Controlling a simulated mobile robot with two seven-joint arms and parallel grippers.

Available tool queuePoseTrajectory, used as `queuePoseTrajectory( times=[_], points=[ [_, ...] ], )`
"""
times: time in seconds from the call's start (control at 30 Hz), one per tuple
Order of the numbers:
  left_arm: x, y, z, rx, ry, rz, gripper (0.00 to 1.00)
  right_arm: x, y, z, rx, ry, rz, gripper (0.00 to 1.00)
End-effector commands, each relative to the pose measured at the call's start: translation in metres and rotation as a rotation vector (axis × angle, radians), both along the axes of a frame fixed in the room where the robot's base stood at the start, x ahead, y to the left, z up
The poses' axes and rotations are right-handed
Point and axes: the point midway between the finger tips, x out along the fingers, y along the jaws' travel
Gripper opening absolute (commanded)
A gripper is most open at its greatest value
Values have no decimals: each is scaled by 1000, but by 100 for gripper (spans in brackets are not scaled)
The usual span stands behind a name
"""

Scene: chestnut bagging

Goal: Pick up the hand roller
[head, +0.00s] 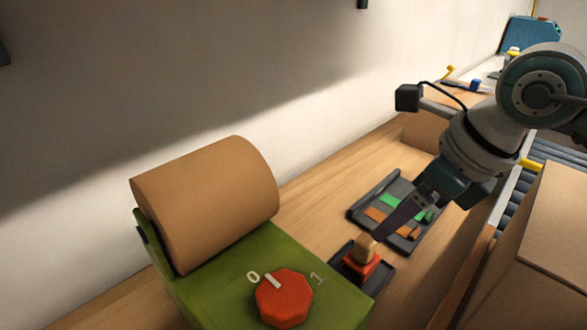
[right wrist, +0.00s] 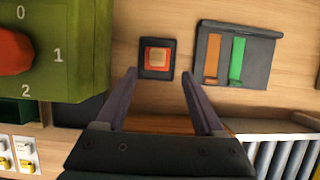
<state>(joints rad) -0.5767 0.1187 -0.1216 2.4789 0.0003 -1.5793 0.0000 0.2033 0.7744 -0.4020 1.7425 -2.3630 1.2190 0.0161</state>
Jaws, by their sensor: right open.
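I cannot make out for certain which thing is the hand roller. A red block with a wooden top (head: 361,262) sits in a small dark tray (head: 378,285); it also shows in the right wrist view (right wrist: 158,57). A larger dark tray (head: 357,211) beside it holds flat tools with handles, an orange one (right wrist: 211,62) and a green one (right wrist: 237,60). My right gripper (head: 376,238) is open and empty, pointing down close to the wooden top. In the right wrist view, its fingertips (right wrist: 159,75) are spread on either side of the line to the block. My left gripper is not in view.
A green machine (head: 200,290) with a red dial (head: 283,297) and a large brown roll (head: 205,203) stands left of the small tray. A cardboard box (head: 545,250) and a roller conveyor (head: 560,157) are at the right. Bare wooden tabletop (head: 315,205) lies along the wall.

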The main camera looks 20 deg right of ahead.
Motion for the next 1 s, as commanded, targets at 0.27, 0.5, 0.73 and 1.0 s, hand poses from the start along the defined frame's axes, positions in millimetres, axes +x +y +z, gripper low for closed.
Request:
queuePoseTrajectory(
  times=[0.27,0.5,0.73,1.0],
  points=[
    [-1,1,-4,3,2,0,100,13,7,-33,5,1,0,70],
    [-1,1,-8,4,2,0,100,24,11,-56,8,2,-1,70],
    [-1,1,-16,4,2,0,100,35,14,-80,6,-1,1,70],
    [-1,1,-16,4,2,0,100,35,14,-82,5,0,2,70]
  ],
)
